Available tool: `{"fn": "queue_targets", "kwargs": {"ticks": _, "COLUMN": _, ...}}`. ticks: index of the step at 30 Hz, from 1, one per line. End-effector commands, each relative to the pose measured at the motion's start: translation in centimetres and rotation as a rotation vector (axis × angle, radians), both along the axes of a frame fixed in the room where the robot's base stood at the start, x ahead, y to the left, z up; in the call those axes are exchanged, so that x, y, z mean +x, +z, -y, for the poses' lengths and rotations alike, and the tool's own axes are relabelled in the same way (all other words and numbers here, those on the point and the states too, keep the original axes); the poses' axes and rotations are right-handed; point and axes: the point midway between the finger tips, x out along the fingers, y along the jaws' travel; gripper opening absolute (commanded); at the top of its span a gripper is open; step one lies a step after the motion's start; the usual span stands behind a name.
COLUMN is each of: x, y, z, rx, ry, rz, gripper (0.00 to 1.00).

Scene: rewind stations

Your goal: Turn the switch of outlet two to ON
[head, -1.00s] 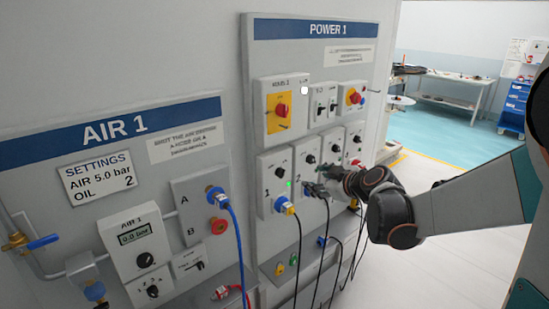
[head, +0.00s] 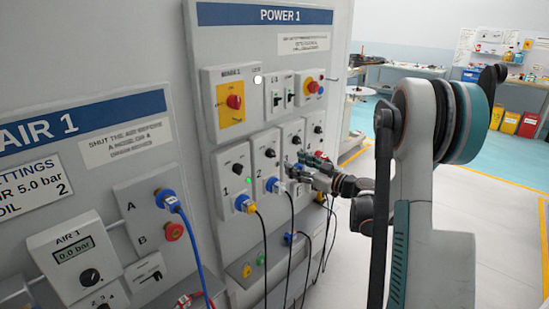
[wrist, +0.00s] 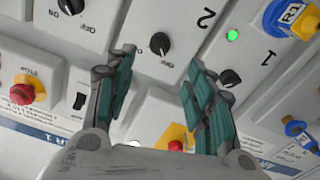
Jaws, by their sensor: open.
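The outlet two box (head: 260,178) is on the POWER 1 panel, between outlet one and a third outlet. Its switch is a round black knob (head: 270,153), which also shows in the wrist view (wrist: 160,43), where the panel appears upside down. The small lettering beside the knob is hard to read, so I cannot tell its setting surely. My gripper (head: 298,165) is just right of outlet two in the head view. In the wrist view its two fingers (wrist: 160,72) are spread apart and empty, with the knob beyond and between the tips. I see no contact.
Outlet one has its own knob (head: 237,168) and a lit green lamp (wrist: 232,35). Plugs with hanging cables stick out below, including a blue and yellow one (head: 246,204). A red main switch (head: 234,102) sits above. Open floor lies to the right.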

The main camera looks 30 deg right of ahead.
Motion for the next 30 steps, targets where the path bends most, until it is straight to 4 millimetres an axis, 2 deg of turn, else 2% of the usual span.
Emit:
{"fn": "queue_targets", "kwargs": {"ticks": 9, "x": 6.0, "y": -0.2, "z": -2.3, "rx": 0.0, "ry": 0.002, "rz": 0.0, "gripper": 0.49}}
{"fn": "queue_targets", "kwargs": {"ticks": 15, "x": 8.6, "y": -0.1, "z": -3.2, "rx": 0.0, "ry": 0.001, "rz": -0.001, "gripper": 0.49}}
{"fn": "queue_targets", "kwargs": {"ticks": 21, "x": 9.7, "y": -0.1, "z": -3.6, "rx": 0.0, "ry": 0.0, "rz": -0.001, "gripper": 0.49}}
{"fn": "queue_targets", "kwargs": {"ticks": 29, "x": 9.8, "y": 0.0, "z": -3.6, "rx": 0.0, "ry": -0.001, "rz": -0.001, "gripper": 0.49}}
{"fn": "queue_targets", "kwargs": {"ticks": 30, "x": 9.8, "y": 0.0, "z": -3.6, "rx": 0.0, "ry": -0.001, "rz": -0.001, "gripper": 0.45}}
